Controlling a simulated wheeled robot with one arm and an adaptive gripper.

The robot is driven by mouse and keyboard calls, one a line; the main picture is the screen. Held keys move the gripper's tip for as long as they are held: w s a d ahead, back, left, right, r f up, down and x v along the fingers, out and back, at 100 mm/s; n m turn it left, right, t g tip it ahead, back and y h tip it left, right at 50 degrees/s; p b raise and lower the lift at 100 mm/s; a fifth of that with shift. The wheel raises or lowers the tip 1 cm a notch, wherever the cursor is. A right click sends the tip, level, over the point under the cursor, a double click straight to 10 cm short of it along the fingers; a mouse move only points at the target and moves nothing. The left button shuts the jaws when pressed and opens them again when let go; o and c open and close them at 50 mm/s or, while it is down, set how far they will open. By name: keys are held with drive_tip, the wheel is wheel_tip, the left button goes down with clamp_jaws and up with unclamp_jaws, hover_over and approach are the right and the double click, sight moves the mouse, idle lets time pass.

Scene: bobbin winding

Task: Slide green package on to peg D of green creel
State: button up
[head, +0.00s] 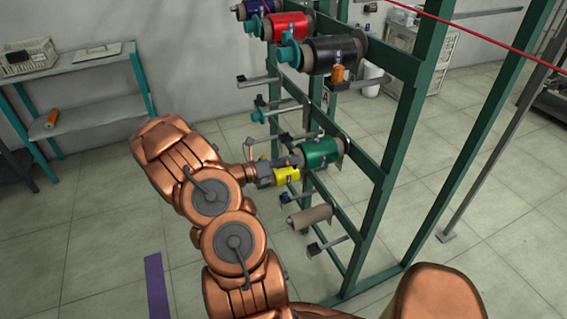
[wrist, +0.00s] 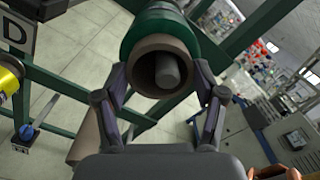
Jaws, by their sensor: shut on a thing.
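The green package (head: 320,152) is at mid height on the left side of the green creel (head: 402,120). In the wrist view the green package (wrist: 150,28) shows its open brown core, and a grey peg end (wrist: 168,72) is visible inside the core. My gripper (wrist: 162,80) is shut on the near end of the core, one finger on each side. In the head view my gripper (head: 293,160) is at the package's left end. A plate with the letter D (wrist: 15,32) is at the upper left of the wrist view. How deep the peg sits is hidden.
A yellow package (head: 286,175) is just below and left of the green one. A bare brown tube (head: 310,217) sits lower on the creel. Red (head: 288,25) and black (head: 335,54) packages are above.

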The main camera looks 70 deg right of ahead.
drive_tip(key=shift+s+f, duration=0.1)
drive_tip(key=shift+f, duration=0.15)
idle(0.9)
drive_tip(key=o, duration=1.4)
drive_tip(key=shift+c, duration=0.2)
drive_tip(key=v, duration=1.2)
drive_tip(key=shift+r, duration=0.1)
